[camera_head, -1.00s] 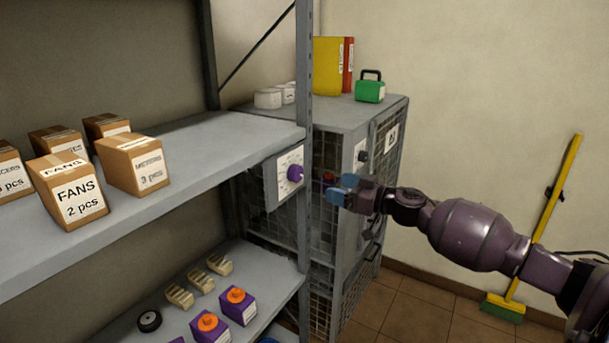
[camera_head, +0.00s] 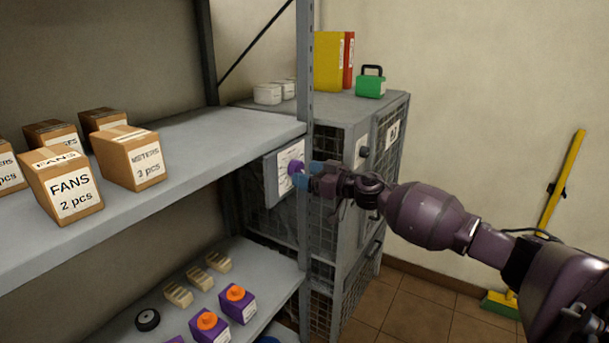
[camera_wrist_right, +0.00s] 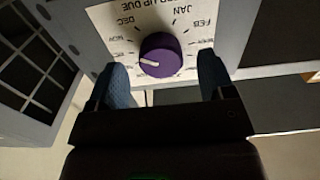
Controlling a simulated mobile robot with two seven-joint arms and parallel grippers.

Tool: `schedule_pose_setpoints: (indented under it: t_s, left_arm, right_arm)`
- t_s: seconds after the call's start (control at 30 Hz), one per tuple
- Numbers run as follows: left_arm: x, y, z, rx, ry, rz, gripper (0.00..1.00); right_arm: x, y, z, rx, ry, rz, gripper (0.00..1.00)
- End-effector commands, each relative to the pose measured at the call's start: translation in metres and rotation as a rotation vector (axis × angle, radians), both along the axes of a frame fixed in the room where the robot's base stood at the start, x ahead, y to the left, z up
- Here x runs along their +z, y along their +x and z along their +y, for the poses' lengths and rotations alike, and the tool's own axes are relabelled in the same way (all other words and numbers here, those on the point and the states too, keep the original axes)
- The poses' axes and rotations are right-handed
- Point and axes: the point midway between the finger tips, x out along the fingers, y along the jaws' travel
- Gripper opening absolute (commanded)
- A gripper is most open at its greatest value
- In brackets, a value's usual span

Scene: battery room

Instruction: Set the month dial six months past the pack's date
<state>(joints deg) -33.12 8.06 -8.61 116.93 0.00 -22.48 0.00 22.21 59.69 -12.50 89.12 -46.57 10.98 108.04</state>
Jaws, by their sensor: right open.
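The purple month dial (camera_head: 296,167) sits on a panel with a white face (camera_head: 285,160) beside the shelf post. In the right wrist view, the dial knob (camera_wrist_right: 160,50) has a white pointer mark aimed left and slightly down. JAN, FEB, DEC and NOV labels show upside down around it; other labels are blurred or hidden. My right gripper (camera_head: 310,174) is at the dial. In the wrist view, its blue fingers (camera_wrist_right: 163,82) are open, one on each side of the knob, with gaps visible. No pack date is readable. My left gripper is out of view.
The grey shelf post (camera_head: 305,100) stands close to the dial panel. Cardboard boxes (camera_head: 130,158) sit on the upper shelf. Purple boxes with orange tops (camera_head: 238,305) stand on the lower shelf. A mesh cabinet (camera_head: 345,120) stands behind, with a second knob (camera_head: 364,151).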

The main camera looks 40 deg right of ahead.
Motion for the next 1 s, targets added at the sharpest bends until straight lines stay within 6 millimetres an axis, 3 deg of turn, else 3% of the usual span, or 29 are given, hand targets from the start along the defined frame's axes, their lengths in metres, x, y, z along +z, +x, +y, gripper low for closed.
schedule_pose_setpoints:
  t_s: [0.5,0.83,1.0]
  left_arm:
    - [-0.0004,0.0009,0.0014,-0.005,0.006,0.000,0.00]
    - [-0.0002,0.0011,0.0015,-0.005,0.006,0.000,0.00]
    - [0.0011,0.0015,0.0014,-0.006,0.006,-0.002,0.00]
  right_arm:
    - [0.0003,0.0107,0.0043,0.000,0.000,0.000,0.75]
    - [0.0003,0.0106,0.0043,0.000,0.000,0.000,0.26]
    - [0.0007,0.0104,0.0043,0.000,-0.007,-0.003,0.26]
